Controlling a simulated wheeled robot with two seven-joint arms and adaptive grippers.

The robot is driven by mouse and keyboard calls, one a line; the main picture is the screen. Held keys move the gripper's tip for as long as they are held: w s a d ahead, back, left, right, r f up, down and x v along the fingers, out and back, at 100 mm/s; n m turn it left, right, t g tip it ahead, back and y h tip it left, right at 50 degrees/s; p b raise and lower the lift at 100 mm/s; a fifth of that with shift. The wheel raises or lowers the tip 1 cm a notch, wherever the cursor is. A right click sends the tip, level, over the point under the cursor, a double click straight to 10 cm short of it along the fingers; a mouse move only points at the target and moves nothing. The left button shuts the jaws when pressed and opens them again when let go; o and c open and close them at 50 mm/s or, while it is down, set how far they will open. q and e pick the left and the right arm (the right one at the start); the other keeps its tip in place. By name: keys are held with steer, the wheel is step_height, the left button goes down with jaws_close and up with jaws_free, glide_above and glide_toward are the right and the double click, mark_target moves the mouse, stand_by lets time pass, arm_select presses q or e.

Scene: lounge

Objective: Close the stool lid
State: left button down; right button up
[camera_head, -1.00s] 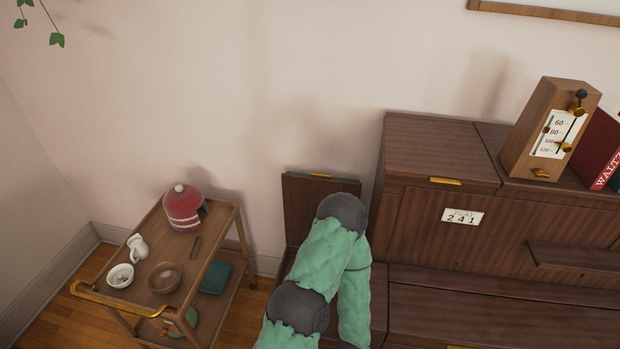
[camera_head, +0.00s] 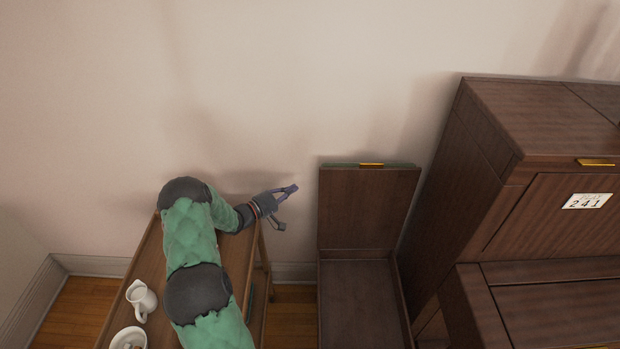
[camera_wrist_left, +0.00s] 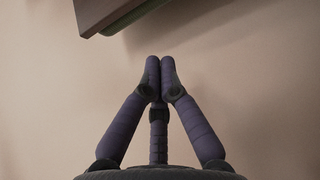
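The stool (camera_head: 360,302) is a dark wooden box standing between the cart and the tall dark wooden cabinet. Its lid (camera_head: 368,208) stands upright at the back, open, with a green strip and a gold tab (camera_head: 371,165) along its top edge. In the left wrist view the fingers (camera_wrist_left: 160,85) point at bare wall, and a wooden edge with a green underside (camera_wrist_left: 110,14), apparently the lid, shows at the top left. My right gripper is out of view.
A wooden cart (camera_head: 142,262) stands at the left under my left arm, with a white jug (camera_head: 141,298) and a white bowl (camera_head: 128,338) on it. The dark cabinet (camera_head: 540,118) stands close on the stool's right. The wall is behind.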

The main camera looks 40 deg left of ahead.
arm_select(q)
steer(key=b+x, duration=0.2)
steer(key=x, duration=0.2)
steer(key=b+x, duration=0.1)
steer(key=x, duration=0.4)
steer(key=shift+w+a+r+b, duration=0.1)
steer(key=shift+w+r+b, duration=0.1)
steer(key=shift+w+b, duration=0.2)
steer(key=shift+s, duration=0.1)
steer(key=shift+s+r+p, duration=0.15)
steer(key=shift+s+p, duration=0.05)
steer(key=shift+p, duration=0.15)
steer(key=s+d+f+p, duration=0.2)
steer(key=s+d+p, duration=0.1)
steer(key=s+d, duration=0.4)
steer(key=s+d+f+p, duration=0.3)
steer(key=s+d, duration=0.4)
steer(key=s, duration=0.4)
steer(key=shift+s, duration=0.15)
steer(key=shift+d+f, duration=0.1)
